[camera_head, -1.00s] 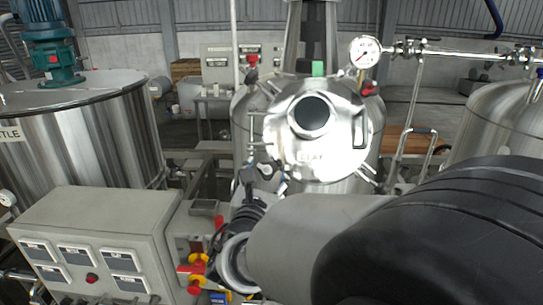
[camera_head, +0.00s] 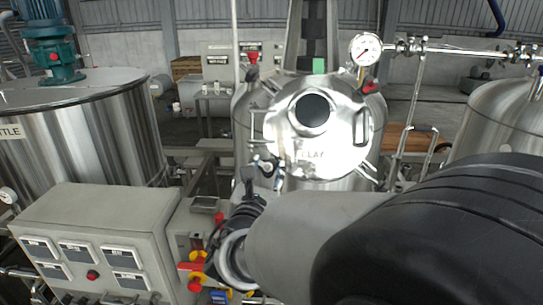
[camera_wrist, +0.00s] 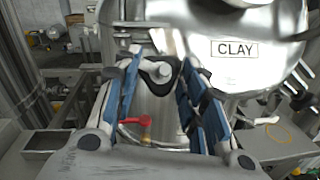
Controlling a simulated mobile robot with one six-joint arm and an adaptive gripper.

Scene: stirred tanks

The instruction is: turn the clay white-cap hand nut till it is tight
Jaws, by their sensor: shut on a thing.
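The clay tank's round steel lid (camera_head: 345,140) carries the CLAY label, which is plain in the wrist view (camera_wrist: 234,48). The hand nut (camera_wrist: 160,70), with a pale round cap, sits at the lid's lower left rim in the wrist view. My gripper (camera_wrist: 160,66) has its two blue-padded fingers on either side of the nut and is shut on it. In the head view my gripper (camera_head: 262,172) is small and dark at the lid's lower left edge. The nut's contact with the pads and its thread are hard to make out.
A red-handled valve (camera_wrist: 144,122) lies below the nut between my fingers. A grey control box (camera_head: 95,235) stands at front left, beside the kettle tank (camera_head: 85,135). A pressure gauge (camera_head: 366,48) and pipe stand above the lid at right.

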